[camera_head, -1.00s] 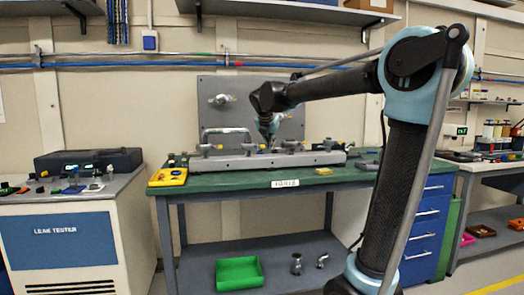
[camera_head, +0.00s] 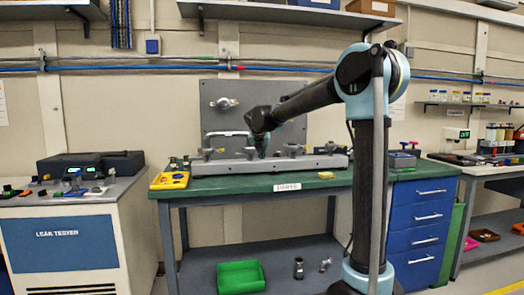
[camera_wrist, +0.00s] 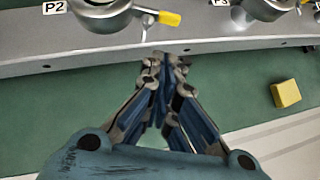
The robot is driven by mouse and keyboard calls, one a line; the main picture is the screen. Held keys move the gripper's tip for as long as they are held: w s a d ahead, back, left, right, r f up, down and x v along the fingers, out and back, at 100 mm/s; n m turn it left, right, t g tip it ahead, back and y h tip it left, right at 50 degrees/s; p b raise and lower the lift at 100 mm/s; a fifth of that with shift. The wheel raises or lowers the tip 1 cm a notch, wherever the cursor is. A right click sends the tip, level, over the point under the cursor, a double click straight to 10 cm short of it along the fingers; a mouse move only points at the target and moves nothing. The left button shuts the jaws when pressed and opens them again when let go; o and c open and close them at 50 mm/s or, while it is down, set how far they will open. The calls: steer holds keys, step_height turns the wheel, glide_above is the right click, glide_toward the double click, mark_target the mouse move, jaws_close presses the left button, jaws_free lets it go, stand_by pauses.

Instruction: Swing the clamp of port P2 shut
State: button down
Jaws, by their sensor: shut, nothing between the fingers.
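In the wrist view, the label P2 (camera_wrist: 54,7) is on the front rail of the grey manifold (camera_wrist: 110,62). Right of it, the round grey port P2 clamp (camera_wrist: 100,14) is cut off by the top edge. Its lever with a yellow tip (camera_wrist: 168,18) points right. Whether the clamp is closed around the port cannot be told. My gripper (camera_wrist: 165,58) is shut and empty, its fingertips over the rail's front edge, below the yellow tip in the picture and apart from it. In the head view, my gripper (camera_head: 262,153) is low at the manifold, its tips small.
The P3 port (camera_wrist: 268,6) is close on the right. A yellow block (camera_wrist: 286,93) lies on the green bench top (camera_wrist: 235,85) before the rail. The bench front is mostly clear.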

steer(key=shift+w+d+r, duration=0.1)
steer(key=shift+w+d, duration=0.05)
steer(key=shift+w, duration=1.6)
steer(key=shift+w+d, duration=0.2)
steer(key=shift+w, duration=0.6)
steer(key=shift+w+d, duration=0.2)
steer(key=shift+w, duration=0.55)
steer(key=shift+w+d, duration=0.2)
steer(key=shift+w, duration=0.6)
steer(key=shift+s, duration=0.1)
